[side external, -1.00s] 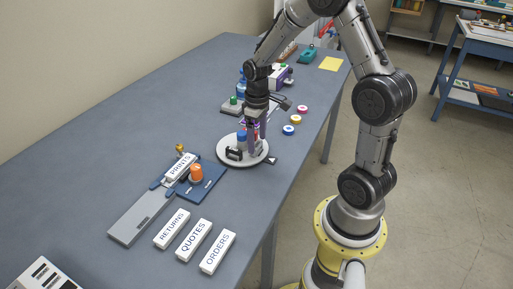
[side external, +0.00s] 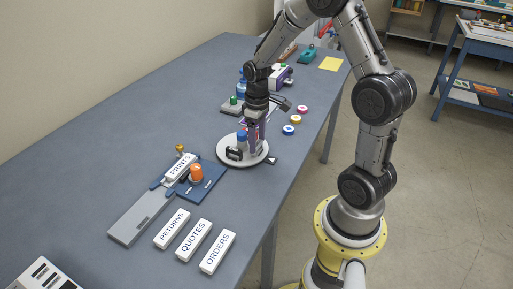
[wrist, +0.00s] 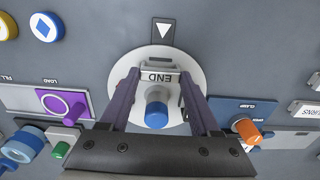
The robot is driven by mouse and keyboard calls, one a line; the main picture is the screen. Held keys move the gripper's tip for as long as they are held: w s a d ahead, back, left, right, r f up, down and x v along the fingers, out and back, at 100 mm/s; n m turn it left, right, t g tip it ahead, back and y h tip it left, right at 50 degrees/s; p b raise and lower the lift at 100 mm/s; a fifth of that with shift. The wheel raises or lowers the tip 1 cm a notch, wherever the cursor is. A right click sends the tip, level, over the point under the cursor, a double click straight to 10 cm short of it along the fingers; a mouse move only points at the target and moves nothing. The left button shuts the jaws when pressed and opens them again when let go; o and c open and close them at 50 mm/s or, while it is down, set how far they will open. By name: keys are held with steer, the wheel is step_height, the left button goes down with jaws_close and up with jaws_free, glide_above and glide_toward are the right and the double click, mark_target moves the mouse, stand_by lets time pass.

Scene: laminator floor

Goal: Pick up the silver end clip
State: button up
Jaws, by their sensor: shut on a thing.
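The silver end clip (wrist: 158,76), labelled END, lies near the rim of a round white disc (wrist: 193,97) in the wrist view. My gripper (wrist: 160,72) reaches over the disc with one finger on each side of the clip, shut on it. A blue knob (wrist: 157,115) stands on the disc between the fingers, nearer the wrist. In the side view my gripper (side external: 256,146) is low over the right part of the disc (side external: 228,162); the clip is hard to make out there.
A dark clip (side external: 234,153) stands on the disc's left part. The blue clamp plate with an orange knob (side external: 196,172) is close by at the left. Several coloured round pieces (side external: 288,130) lie to the right. Labelled white blocks (side external: 193,238) are at the front.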

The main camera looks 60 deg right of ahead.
mark_target(257, 143)
steer(key=shift+r, duration=2.95)
